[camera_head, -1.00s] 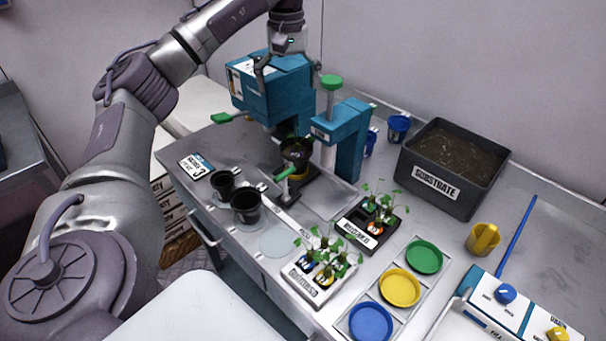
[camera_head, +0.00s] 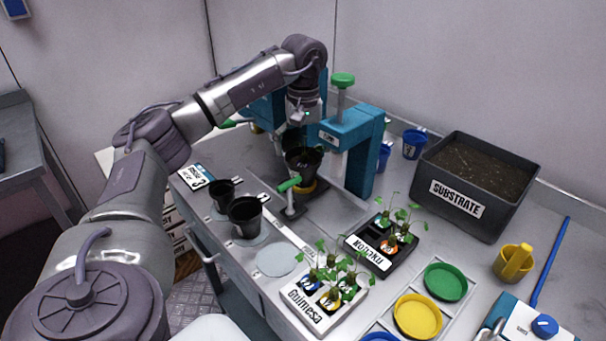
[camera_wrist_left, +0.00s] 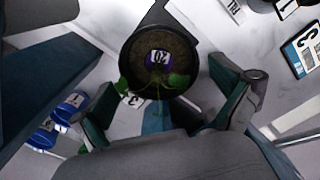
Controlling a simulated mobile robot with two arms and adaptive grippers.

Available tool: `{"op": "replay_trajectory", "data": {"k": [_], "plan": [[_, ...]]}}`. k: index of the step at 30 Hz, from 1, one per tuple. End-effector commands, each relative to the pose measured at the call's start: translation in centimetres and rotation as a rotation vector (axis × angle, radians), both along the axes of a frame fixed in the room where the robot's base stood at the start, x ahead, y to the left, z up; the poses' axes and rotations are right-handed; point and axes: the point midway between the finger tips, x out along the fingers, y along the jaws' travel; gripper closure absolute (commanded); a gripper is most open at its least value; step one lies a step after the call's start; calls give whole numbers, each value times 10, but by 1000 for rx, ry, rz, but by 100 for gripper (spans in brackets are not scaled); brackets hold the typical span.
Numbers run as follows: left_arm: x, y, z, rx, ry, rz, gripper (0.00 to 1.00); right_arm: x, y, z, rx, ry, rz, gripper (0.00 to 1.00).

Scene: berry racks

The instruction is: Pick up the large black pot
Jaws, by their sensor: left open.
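A large black pot (camera_head: 302,162) stands in the blue press station, on a yellow-rimmed base. In the left wrist view the pot (camera_wrist_left: 137,76) is round and dark, with soil, a small green seedling and a purple label reading 20. My left gripper (camera_head: 299,128) is just above this pot, pointing down; its fingertips are hard to make out there. In the left wrist view my left gripper (camera_wrist_left: 163,105) is open, a finger on either side of the pot's near part, with nothing held. Two empty black pots, a larger one (camera_head: 245,219) and a smaller one (camera_head: 222,191), stand at the bench's front left.
The blue press frame (camera_head: 358,135) with its green knob stands close right of the gripper. A green-handled lever (camera_head: 289,190) is in front of the pot. Seedling trays (camera_head: 323,308) and the substrate box (camera_head: 470,205) lie to the right.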

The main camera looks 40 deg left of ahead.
Motion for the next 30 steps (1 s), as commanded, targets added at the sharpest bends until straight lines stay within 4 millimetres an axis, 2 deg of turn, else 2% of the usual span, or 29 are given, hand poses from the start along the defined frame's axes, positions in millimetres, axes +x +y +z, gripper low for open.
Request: {"op": "replay_trajectory", "data": {"k": [3,9,17,20,27,30], "plan": [[-1,0,-20,1,6,1,0,0,-2,0,-2,0,1,63],[-1,1,-45,1,4,1,0,2,-4,0,-6,-3,2,63],[-1,0,-48,0,1,1,0,3,-4,0,-5,-4,2,63],[-1,0,-48,0,1,1,13,3,-4,0,-5,-4,2,63],[-1,0,-48,0,1,0,53,3,-4,0,-5,-4,2,63],[-1,0,-48,1,1,0,53,3,-4,0,-5,-4,2,63]]}}
